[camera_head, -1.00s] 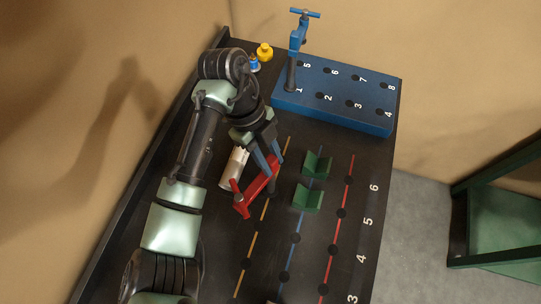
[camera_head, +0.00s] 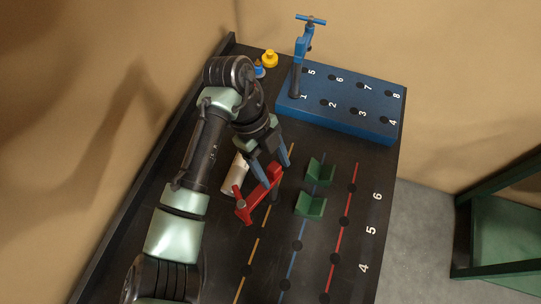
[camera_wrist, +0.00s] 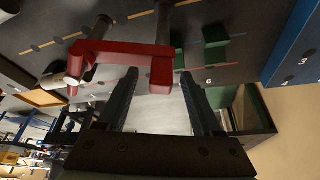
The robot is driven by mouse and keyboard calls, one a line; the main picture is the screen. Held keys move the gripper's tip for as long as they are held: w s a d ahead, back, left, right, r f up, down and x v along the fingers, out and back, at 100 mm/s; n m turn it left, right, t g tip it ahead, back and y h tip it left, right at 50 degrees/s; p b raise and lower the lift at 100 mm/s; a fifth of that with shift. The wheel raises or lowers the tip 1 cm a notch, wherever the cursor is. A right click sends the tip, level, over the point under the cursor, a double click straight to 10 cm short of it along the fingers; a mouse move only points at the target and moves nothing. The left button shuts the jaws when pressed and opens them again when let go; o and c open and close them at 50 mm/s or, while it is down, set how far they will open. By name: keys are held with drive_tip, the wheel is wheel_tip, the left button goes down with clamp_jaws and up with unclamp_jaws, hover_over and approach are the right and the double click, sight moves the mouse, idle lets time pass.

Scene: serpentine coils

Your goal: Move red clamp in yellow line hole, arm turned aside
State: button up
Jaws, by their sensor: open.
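The red clamp (camera_head: 250,206) stands on the dark table at the yellow line (camera_head: 262,225). Its dark post (camera_head: 275,196) goes down at the line, seemingly in a hole, though its foot is not clear. Its red arm points off the line to the lower left. In the wrist view, the clamp's bar (camera_wrist: 115,50) runs left from the post, with a screw end at its far left. My gripper (camera_head: 275,172) is open. Its fingers, also in the wrist view (camera_wrist: 158,76), stand apart on either side of the clamp's red end block.
Two green V-blocks (camera_head: 311,205) (camera_head: 320,172) stand on the blue line, right of the clamp. A pale cylinder (camera_head: 234,175) lies close by on the left. A blue numbered block (camera_head: 340,113) holds a blue clamp (camera_head: 300,50) at the back. A red line (camera_head: 345,215) runs on the right.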

drive_tip(key=v, duration=1.3)
drive_tip(key=shift+f, duration=0.1)
